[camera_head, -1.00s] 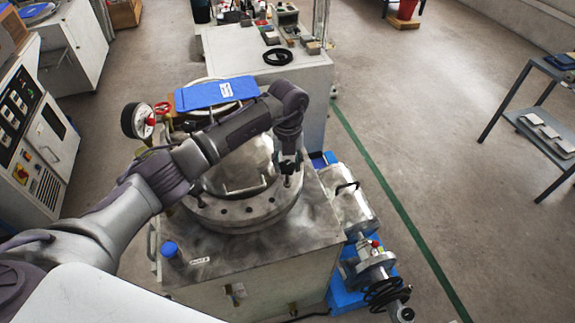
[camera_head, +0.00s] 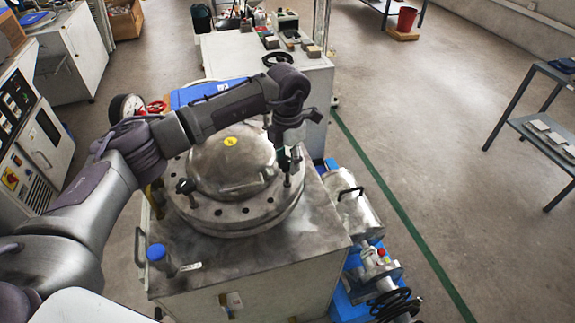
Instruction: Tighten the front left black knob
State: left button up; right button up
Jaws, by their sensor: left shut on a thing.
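The round steel vessel lid (camera_head: 215,165) sits on a bolted flange (camera_head: 237,215) on top of a metal cabinet. The front left black knob (camera_head: 185,187) stands upright on the left front of the flange, with nothing touching it. My left arm reaches over the back of the lid, and its wrist hangs down at the right side. My left gripper (camera_head: 288,158) is shut on another black knob at the right of the flange; the fingers and wrist hide much of that knob. My right gripper does not show.
A pressure gauge (camera_head: 124,107) and red valve wheel (camera_head: 157,107) stand behind my left arm. A blue-capped fitting (camera_head: 157,254) is at the cabinet's front left.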

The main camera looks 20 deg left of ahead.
pick_arm(q)
jog(key=m+b, duration=0.2)
jog(key=m, duration=0.2)
jog(key=shift+r+m+b, duration=0.1)
jog(key=shift+m+b, duration=0.2)
jog(key=shift+b, duration=0.05)
dwell(0.4)
jog(key=o, duration=1.2)
jog(key=shift+c, duration=0.2)
notch_tip(320, 180, up, 12)
